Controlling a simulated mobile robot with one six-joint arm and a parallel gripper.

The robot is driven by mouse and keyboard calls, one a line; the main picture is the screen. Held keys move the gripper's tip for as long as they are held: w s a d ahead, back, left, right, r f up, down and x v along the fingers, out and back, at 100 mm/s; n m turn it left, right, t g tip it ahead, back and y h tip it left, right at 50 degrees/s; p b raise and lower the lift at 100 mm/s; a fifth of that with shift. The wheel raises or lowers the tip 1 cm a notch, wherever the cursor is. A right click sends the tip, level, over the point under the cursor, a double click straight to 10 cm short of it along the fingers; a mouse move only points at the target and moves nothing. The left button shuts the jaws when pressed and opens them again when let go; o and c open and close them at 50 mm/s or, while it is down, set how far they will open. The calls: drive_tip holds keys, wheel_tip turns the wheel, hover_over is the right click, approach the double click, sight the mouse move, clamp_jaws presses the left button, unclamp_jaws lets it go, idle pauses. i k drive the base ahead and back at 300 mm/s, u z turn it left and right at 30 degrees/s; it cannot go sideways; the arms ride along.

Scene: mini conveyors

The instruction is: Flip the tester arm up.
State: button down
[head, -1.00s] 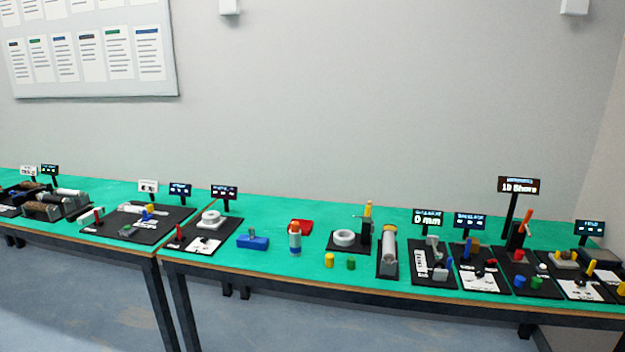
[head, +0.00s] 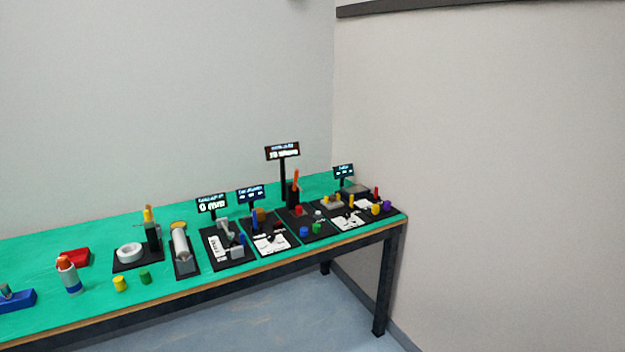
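Several small test stations stand on the green table; I cannot tell for sure which one carries the tester arm. The station under the tall display (head: 282,152) has a black post with an orange lever (head: 296,180) that points up and leans slightly. A second black stand (head: 152,235) has a yellow upright handle (head: 147,214) and a white ring (head: 129,252) on its base. A grey device (head: 226,229) sits on the black mat in front of the "0 mm" display (head: 211,203). My gripper is not in view.
The green table (head: 205,290) ends at the right near the wall (head: 480,180). The floor (head: 310,310) in front is clear.

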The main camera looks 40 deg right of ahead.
sight(295, 185)
drive_tip(key=u, duration=0.45)
drive_tip(key=k, duration=0.15)
drive_tip(key=z, duration=2.45)
drive_tip(key=i, duration=0.9)
drive_tip(key=u, duration=0.35)
